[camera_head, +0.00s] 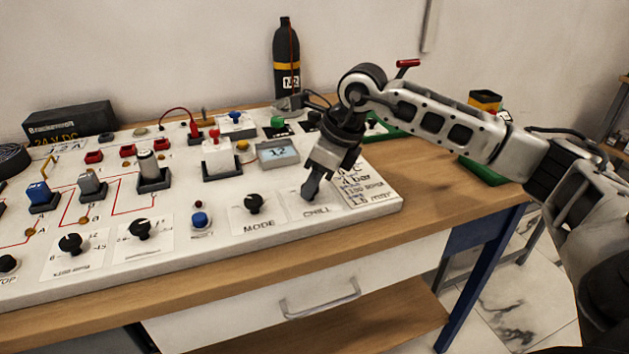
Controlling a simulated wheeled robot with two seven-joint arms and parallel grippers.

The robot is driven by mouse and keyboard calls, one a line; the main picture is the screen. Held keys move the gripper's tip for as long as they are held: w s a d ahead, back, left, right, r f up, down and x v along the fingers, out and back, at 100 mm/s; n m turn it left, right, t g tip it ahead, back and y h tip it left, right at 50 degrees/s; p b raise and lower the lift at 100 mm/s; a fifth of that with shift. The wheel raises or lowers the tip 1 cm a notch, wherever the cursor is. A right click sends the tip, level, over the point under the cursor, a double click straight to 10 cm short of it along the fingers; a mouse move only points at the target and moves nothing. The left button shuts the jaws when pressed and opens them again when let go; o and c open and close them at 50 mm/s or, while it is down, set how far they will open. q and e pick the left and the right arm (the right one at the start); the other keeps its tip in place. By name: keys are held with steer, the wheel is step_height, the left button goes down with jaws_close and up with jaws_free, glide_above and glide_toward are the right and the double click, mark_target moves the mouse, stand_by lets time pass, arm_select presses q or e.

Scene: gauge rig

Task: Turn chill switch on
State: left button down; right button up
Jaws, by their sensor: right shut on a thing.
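The chill switch sits on the white panel (270,237) just above the printed CHILL label (317,211), near the panel's right front corner. My right gripper (309,190) points down at that spot. Its fingers are shut on the chill switch and hide it, so I cannot tell the switch's position. The black MODE knob (254,203) is just left of the gripper, apart from it. My left gripper is not in view.
A small display box (278,153) and a white block with a red top (217,157) stand behind and left of the gripper. A printed card (363,187) lies at right. A black bottle (286,62) stands at the back.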

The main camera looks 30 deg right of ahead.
steer(key=shift+m, duration=0.5)
steer(key=shift+r+m+h, duration=0.1)
steer(key=shift+m+h, duration=0.2)
steer(key=shift+m, duration=0.1)
steer(key=o, duration=1)
steer(key=shift+c, duration=0.2)
steer(key=v, duration=1.6)
steer(key=shift+s, duration=0.3)
